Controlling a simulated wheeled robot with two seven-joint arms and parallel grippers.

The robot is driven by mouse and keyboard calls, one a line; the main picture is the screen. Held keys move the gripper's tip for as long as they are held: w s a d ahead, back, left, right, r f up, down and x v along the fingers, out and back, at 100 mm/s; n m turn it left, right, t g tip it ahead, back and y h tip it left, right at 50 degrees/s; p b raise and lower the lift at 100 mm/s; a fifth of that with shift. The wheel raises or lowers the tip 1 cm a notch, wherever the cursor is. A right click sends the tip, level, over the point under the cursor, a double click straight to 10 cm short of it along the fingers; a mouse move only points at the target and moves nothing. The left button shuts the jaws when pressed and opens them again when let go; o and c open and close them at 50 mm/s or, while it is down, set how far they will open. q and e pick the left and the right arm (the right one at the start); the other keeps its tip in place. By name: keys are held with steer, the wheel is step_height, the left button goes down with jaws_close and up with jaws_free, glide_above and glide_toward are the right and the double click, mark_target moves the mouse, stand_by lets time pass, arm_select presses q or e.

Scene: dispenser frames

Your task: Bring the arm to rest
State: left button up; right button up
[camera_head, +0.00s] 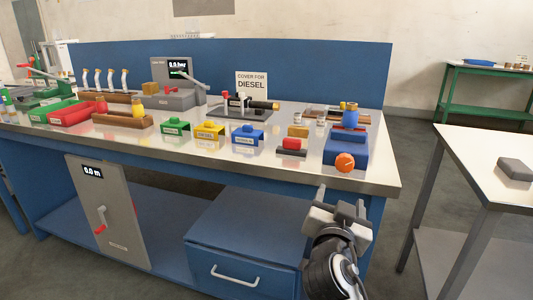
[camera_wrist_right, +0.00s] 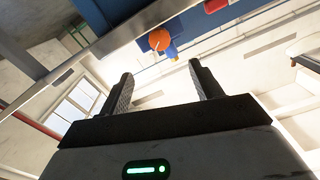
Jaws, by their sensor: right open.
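My right gripper (camera_head: 341,203) is at the lower right of the head view, in front of the workbench (camera_head: 385,183) and below its top. It points upward. In the wrist view its two fingers (camera_wrist_right: 160,92) stand well apart with nothing between them, so it is open and empty. The nearest thing beyond the fingers is a blue box (camera_head: 346,150) with an orange knob (camera_head: 345,162) at the bench's right front corner. The knob also shows in the wrist view (camera_wrist_right: 159,40). My left gripper is not in view.
A blue drawer unit (camera_head: 245,235) stands under the bench beside my right arm. A white-topped table (camera_head: 470,150) with a grey block (camera_head: 515,169) stands at the right. Open floor lies between table and bench.

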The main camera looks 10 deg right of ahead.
steer(key=s+a+f+n+g+y+p, duration=0.1)
steer(key=s+a+f+n+y+p, duration=0.15)
steer(key=s+f+n+y, duration=0.35)
steer(key=s+a+f+n+g+y+p, duration=0.2)
steer(key=s+a+f, duration=0.1)
steer(key=f, duration=0.4)
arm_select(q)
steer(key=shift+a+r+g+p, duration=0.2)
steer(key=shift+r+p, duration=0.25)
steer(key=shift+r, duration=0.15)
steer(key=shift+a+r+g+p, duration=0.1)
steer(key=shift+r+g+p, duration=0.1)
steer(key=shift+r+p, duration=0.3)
arm_select(e)
steer(key=s+a+f+n+g+y, duration=0.1)
steer(key=s+a+f+y, duration=0.1)
steer(key=s, duration=0.4)
steer(key=s+a+f+n+g+y, duration=0.1)
steer(key=s+a+f+n+y, duration=0.1)
steer(key=s, duration=0.4)
steer(key=shift+s+a+f, duration=0.2)
steer(key=shift+a+f, duration=0.1)
steer(key=shift+f, duration=0.05)
